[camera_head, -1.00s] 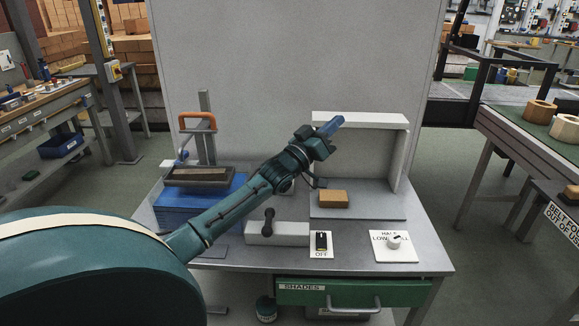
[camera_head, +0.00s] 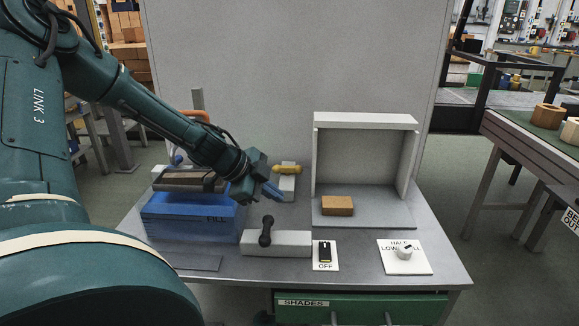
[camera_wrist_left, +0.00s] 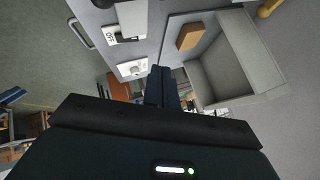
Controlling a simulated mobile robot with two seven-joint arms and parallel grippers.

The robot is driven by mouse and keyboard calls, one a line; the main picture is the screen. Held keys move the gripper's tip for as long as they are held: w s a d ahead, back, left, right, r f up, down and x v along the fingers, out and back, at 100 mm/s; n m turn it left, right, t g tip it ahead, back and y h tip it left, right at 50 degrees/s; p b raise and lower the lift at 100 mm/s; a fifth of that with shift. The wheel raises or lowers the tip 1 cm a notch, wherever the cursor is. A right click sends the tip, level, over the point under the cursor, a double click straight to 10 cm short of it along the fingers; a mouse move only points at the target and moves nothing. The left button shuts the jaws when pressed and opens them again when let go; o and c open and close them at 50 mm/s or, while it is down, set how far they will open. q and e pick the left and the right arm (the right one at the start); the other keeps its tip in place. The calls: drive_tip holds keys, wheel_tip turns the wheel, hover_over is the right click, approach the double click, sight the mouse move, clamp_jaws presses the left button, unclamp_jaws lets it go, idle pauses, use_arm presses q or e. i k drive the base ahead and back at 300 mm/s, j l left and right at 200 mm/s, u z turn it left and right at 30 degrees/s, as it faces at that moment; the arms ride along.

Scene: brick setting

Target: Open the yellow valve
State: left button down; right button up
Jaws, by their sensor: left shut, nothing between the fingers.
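The yellow valve (camera_head: 286,169) is a short yellow handle, lying crosswise on a pale block at the back of the bench, left of the white open box. A yellow rounded end (camera_wrist_left: 268,8) also shows at the top right of the left wrist view. My left gripper (camera_head: 273,191) has blue fingers. They are closed together with nothing between them, in front of and just below the valve in the head view. I see no contact with the valve. In the left wrist view the shut fingers (camera_wrist_left: 163,84) point away from the yellow end. My right gripper is out of view.
A black lever (camera_head: 266,231) stands on a white block in front. An OFF switch (camera_head: 325,255) and a dial plate (camera_head: 404,256) are to its right. A blue FILL box (camera_head: 190,225) is left. The white open box (camera_head: 365,119) stands behind an orange brick (camera_head: 338,205).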

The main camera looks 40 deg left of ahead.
sight(277, 169)
drive_tip(key=i+j, duration=0.3)
drive_tip(key=j, duration=0.15)
drive_tip(key=i+j, duration=0.3)
drive_tip(key=j, duration=0.15)
